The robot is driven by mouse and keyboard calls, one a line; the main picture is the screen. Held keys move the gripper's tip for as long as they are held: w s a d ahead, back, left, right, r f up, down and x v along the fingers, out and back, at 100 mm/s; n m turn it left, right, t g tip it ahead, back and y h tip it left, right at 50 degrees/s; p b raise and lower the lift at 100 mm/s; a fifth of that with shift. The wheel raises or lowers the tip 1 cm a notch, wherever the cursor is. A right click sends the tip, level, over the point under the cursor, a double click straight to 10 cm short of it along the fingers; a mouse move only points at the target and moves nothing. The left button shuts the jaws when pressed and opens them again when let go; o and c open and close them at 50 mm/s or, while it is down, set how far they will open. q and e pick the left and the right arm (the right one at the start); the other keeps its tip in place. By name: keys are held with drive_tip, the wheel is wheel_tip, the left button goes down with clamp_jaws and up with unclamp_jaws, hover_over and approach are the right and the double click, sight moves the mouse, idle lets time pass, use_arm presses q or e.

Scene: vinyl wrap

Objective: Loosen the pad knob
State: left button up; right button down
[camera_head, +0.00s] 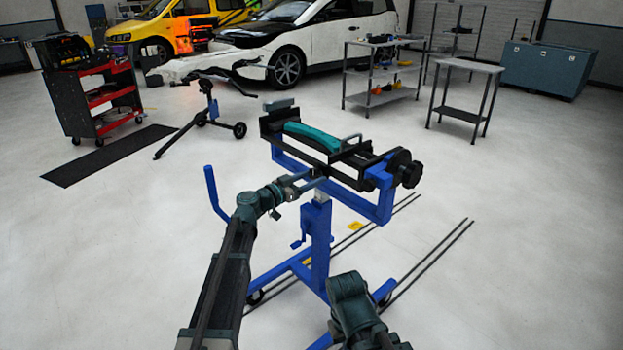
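A blue stand (320,235) carries a black clamp frame with a curved teal part (312,137) lying in it. A black lobed knob (411,175) sits at the frame's right end. I cannot tell whether this is the pad knob. My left gripper (312,181) is at the front left underside of the frame, left of that knob and apart from it. Its two fingers look spread, pointing right. Whether anything small is between them is too small to tell. My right arm (355,305) shows at the bottom, but its gripper is not visible.
A small blue crank (298,242) and an upright blue handle (213,190) stick out from the stand. Dark rails (430,265) run along the floor at right. A red tool cart (97,100), a black tripod stand (205,115) and grey tables (466,66) stand farther back. Open floor surrounds the stand.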

use_arm(q)
drive_tip(key=c, duration=0.7)
